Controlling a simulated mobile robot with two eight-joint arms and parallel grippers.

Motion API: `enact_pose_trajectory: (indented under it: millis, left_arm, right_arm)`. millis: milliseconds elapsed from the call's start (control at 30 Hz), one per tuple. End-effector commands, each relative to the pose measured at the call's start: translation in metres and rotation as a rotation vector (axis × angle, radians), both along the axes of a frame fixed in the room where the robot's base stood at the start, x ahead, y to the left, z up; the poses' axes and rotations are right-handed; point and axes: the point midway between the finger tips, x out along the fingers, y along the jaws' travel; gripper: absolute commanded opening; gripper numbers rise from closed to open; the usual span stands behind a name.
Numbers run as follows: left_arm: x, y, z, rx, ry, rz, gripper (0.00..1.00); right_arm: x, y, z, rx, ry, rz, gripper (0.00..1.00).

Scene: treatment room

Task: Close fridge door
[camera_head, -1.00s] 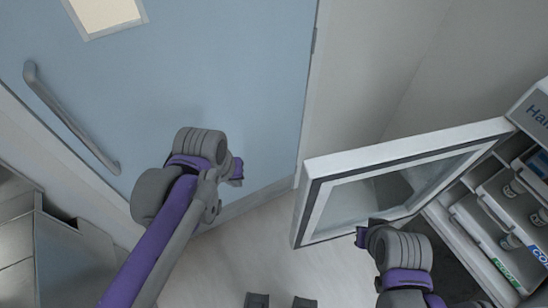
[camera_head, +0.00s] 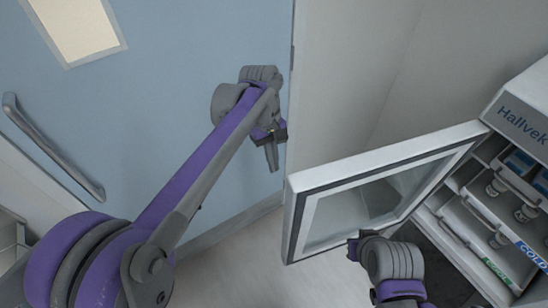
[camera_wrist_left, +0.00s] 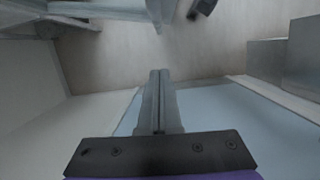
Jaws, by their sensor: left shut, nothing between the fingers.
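The fridge (camera_head: 524,116) stands at the right with its front open, showing shelves and drawers. Its white-framed glass door (camera_head: 390,152) is swung wide open toward the middle of the head view. My left gripper (camera_head: 272,158) is shut and empty, in front of the blue room door, left of the fridge door's free edge and apart from it. Its shut fingers also show in the left wrist view (camera_wrist_left: 160,90). My right gripper (camera_head: 352,248) is near the lower part of the fridge door; its fingers are too small to read, and whether it touches the door is unclear.
A blue room door (camera_head: 180,100) with a grey handle (camera_head: 50,145) fills the left background. Grey cabinets (camera_head: 10,240) stand at the far left. The pale floor (camera_head: 240,260) between the room door and the fridge is clear.

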Motion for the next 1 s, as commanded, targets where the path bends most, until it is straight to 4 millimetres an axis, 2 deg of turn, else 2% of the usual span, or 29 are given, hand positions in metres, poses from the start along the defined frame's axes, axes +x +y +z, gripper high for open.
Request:
enact_pose_trajectory:
  millis: [100, 267, 400, 533, 1000]
  left_arm:
    - [-0.006, -0.004, -0.028, 0.000, 0.000, -0.001, 0.00]
    - [-0.013, -0.008, -0.059, 0.000, 0.000, -0.001, 0.00]
    - [-0.032, -0.021, -0.054, 0.000, -0.001, -0.004, 0.00]
    - [-0.041, -0.027, -0.054, 0.000, -0.001, -0.002, 0.00]
    - [-0.045, -0.029, -0.055, 0.000, -0.001, -0.001, 0.00]
  right_arm:
    - [-0.001, 0.000, -0.002, 0.000, 0.001, 0.000, 0.00]
    - [-0.001, 0.000, -0.004, 0.000, 0.002, 0.000, 0.00]
    - [0.001, 0.000, 0.002, 0.000, -0.001, 0.000, 0.00]
    - [0.001, 0.000, 0.004, 0.000, -0.003, 0.000, 0.00]
    - [0.001, 0.000, 0.004, 0.000, -0.003, 0.000, 0.00]
